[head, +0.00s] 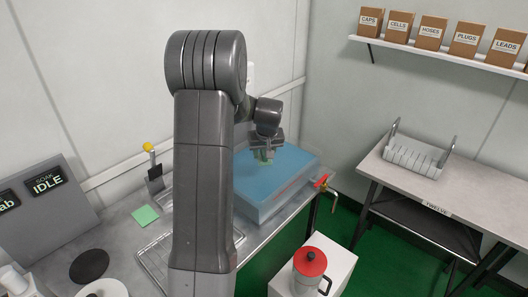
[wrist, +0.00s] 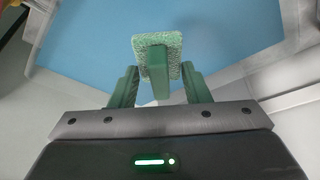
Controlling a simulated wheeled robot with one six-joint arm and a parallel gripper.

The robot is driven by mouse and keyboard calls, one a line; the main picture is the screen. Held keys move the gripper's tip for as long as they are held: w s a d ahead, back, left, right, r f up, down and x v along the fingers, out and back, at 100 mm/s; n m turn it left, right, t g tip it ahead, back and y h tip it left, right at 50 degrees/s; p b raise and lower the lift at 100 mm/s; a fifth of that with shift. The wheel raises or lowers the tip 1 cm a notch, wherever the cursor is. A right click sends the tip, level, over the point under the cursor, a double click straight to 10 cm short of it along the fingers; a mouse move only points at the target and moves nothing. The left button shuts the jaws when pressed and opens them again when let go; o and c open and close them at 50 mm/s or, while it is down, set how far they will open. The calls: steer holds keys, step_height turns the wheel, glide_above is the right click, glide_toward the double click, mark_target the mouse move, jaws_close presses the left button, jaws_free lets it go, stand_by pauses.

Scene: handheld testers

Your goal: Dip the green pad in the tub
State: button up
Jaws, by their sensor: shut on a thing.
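The tub (head: 262,213) is a clear-walled bin of blue liquid on the counter. My gripper (head: 265,152) is over the far part of the tub, fingers downward. In the wrist view my gripper (wrist: 158,82) is shut on the handle of the green pad (wrist: 143,43), a speckled green rectangle beyond the fingertips. The pad lies against the blue of the liquid there. In the head view only a small bit of green shows below the fingers. I cannot tell whether the pad touches the liquid.
A tap with a red handle (head: 322,182) sticks out from the tub's right end. A flat green square (head: 145,216) and a wire rack (head: 158,262) lie on the counter to the left. A red-lidded jug (head: 309,270) stands on a white stand in front. A panel reads "SOAK IDLE" (head: 45,180).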

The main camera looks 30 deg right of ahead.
steer(key=shift+f+b, duration=3.3)
steer(key=shift+f, duration=1.45)
steer(key=shift+r, duration=0.15)
steer(key=shift+r+p, duration=3.95)
steer(key=shift+r, duration=2.45)
